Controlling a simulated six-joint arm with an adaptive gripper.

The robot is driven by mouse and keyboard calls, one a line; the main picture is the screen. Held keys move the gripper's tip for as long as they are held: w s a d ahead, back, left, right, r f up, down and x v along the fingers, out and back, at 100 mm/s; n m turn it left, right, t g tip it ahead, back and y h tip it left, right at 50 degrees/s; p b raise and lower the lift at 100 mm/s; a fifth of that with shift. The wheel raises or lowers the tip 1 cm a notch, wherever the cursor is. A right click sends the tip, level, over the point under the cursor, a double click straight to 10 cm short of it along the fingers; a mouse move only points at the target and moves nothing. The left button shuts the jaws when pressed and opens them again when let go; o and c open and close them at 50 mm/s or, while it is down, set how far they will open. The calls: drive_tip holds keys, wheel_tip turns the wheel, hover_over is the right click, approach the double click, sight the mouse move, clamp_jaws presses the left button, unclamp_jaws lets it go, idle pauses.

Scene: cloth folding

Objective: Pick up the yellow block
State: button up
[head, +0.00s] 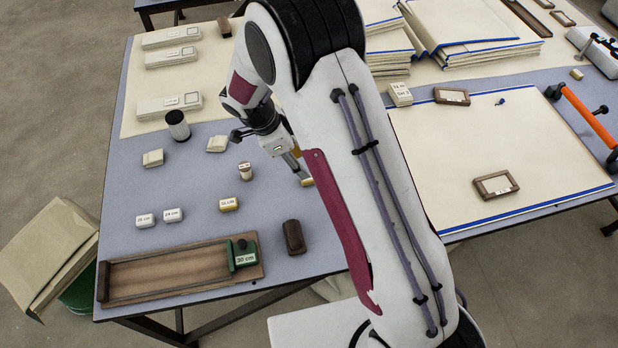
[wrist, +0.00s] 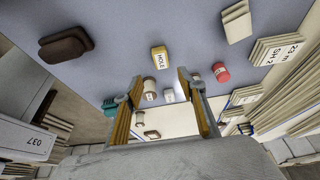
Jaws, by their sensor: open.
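A small yellow block (wrist: 159,57) with a white lettered label lies on the blue-grey table in the wrist view. It shows beyond the fingertips of my gripper (wrist: 160,82), roughly in line with the gap between them. The fingers are apart, with nothing between their tips. In the head view, a yellow-sided block (head: 229,205) with a white label lies on the table. My gripper (head: 300,171) is to its right and points down, partly hidden by my arm. I cannot tell for sure that both views show the same block.
A dark brown block (head: 293,237) lies on the table's front part. Small white labelled blocks (head: 145,220) lie farther left. A black-topped cylinder (head: 178,125) stands behind.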

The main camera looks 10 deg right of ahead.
sight(309, 179)
drive_tip(key=shift+f, duration=0.1)
drive_tip(key=shift+x, duration=1.25)
drive_tip(key=shift+a+x, duration=0.1)
drive_tip(key=shift+x, duration=1.2)
drive_tip(key=shift+a+x, duration=0.15)
drive_tip(key=shift+x, duration=1.1)
drive_tip(key=shift+w+f, duration=0.1)
drive_tip(key=shift+w, duration=0.1)
drive_tip(key=c, duration=1)
